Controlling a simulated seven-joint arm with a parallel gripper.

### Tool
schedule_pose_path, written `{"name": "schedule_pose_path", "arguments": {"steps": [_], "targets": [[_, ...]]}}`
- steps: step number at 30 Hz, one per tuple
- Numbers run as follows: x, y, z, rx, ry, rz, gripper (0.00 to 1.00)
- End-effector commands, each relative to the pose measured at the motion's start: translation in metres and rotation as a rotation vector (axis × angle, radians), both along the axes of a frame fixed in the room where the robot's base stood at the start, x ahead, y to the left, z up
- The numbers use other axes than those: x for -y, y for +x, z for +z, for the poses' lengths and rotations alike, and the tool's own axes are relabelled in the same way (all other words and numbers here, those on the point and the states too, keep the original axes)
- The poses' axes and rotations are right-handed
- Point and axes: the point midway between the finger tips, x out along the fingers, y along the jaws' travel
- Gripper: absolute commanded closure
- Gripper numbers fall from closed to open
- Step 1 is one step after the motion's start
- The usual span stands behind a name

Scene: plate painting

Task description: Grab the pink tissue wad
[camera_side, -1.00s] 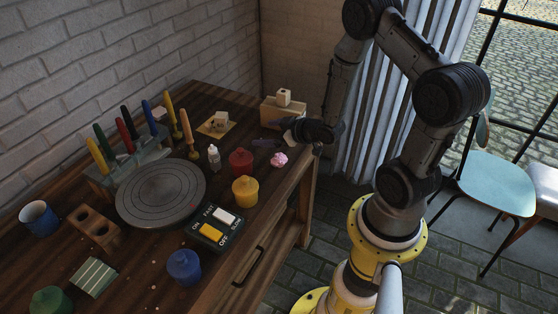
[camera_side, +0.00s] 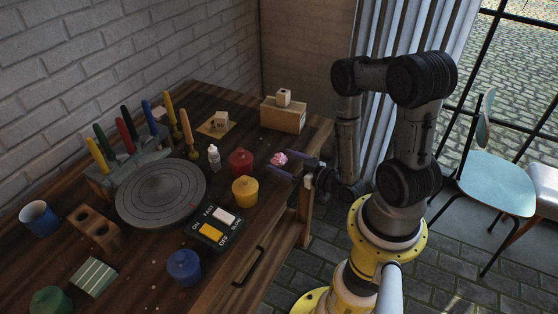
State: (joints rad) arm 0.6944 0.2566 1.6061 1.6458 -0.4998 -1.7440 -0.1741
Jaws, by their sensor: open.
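The pink tissue wad (camera_side: 279,158) is a small crumpled ball on the tabletop, near the table's right edge. My gripper (camera_side: 281,163) is open and comes in from the right, low over the table. Its two fingers point left, one on the far side of the wad and one on the near side. The wad appears to be at the opening between the fingertips. I cannot tell whether either finger touches it.
A red pot (camera_side: 240,162) and a yellow pot (camera_side: 245,190) stand just left of the fingers. A wooden box (camera_side: 283,115) stands behind. A switch box (camera_side: 219,229), turntable (camera_side: 160,194) and small bottle (camera_side: 214,157) are further left.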

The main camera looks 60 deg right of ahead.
Motion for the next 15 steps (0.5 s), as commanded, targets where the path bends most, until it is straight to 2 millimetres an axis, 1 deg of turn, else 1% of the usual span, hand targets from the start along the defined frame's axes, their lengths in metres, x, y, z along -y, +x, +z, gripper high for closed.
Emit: {"name": "schedule_pose_path", "arguments": {"steps": [3,7,10,15], "targets": [[0.003,0.020,-0.003,0.002,-0.003,0.005,0.06],[0.007,0.038,-0.006,0.001,-0.002,0.003,0.06],[0.009,0.046,-0.007,0.001,-0.002,0.002,0.06],[0.010,0.049,-0.007,0.000,0.000,-0.001,0.06]]}}
